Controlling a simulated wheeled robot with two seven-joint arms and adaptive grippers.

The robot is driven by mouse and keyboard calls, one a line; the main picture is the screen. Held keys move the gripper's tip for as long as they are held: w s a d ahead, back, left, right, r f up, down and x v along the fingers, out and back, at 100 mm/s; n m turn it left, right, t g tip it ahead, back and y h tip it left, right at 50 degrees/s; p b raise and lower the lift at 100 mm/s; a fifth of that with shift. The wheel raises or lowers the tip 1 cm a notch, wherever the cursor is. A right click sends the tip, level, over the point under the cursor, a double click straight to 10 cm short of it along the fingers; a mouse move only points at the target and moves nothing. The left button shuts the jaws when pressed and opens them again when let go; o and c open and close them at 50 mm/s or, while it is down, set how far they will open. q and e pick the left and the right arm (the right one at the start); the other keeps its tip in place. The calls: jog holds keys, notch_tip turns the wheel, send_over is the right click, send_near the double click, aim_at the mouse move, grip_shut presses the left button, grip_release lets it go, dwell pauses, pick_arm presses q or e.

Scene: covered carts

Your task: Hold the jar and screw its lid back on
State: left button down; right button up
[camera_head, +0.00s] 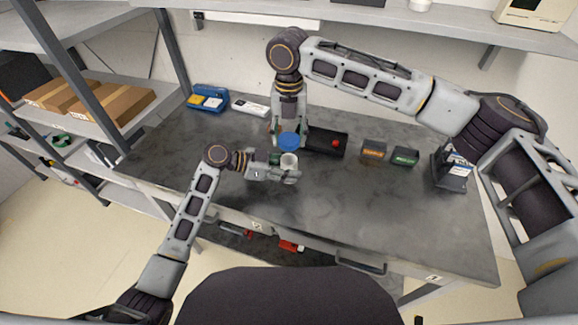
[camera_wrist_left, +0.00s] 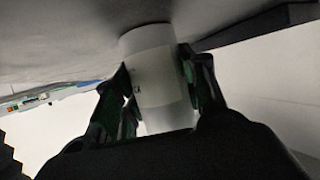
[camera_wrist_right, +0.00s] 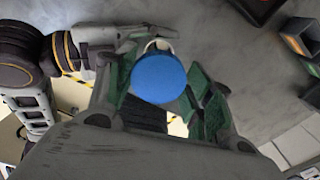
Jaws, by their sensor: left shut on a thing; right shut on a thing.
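The white jar (camera_head: 289,160) is upright at the middle of the dark bench. My left gripper (camera_head: 286,169) is shut around it from the side, and the left wrist view shows the jar (camera_wrist_left: 155,72) between both fingers. The blue lid (camera_head: 289,140) is held by my right gripper (camera_head: 290,133), which comes down from above. In the right wrist view the lid (camera_wrist_right: 159,78) faces the camera between the fingers, with part of the jar's white rim (camera_wrist_right: 158,46) showing past its edge. The lid looks offset from the jar's mouth; the height gap is hard to tell.
A black tray with a red knob (camera_head: 328,142) lies just right of the lid. Small orange-labelled (camera_head: 373,150) and green-labelled (camera_head: 405,156) bins and a dark holder (camera_head: 452,170) stand further right. A blue case (camera_head: 207,98) sits at back left. The bench's front right is clear.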

send_over(290, 155)
jog(key=s, duration=0.2)
jog(key=shift+w+a+f, duration=0.15)
jog(key=shift+f, duration=2.3)
jog(key=shift+f, duration=0.1)
jog(key=shift+f, duration=0.8)
jog(key=shift+f, duration=0.4)
jog(key=shift+f, duration=0.65)
jog(key=shift+r, duration=0.15)
jog(key=shift+c, duration=0.4)
jog(key=shift+r+g, duration=0.25)
jog(key=shift+g, duration=0.05)
jog(key=shift+c, duration=0.6)
jog(key=shift+r, duration=0.1)
jog(key=shift+a+r, duration=0.15)
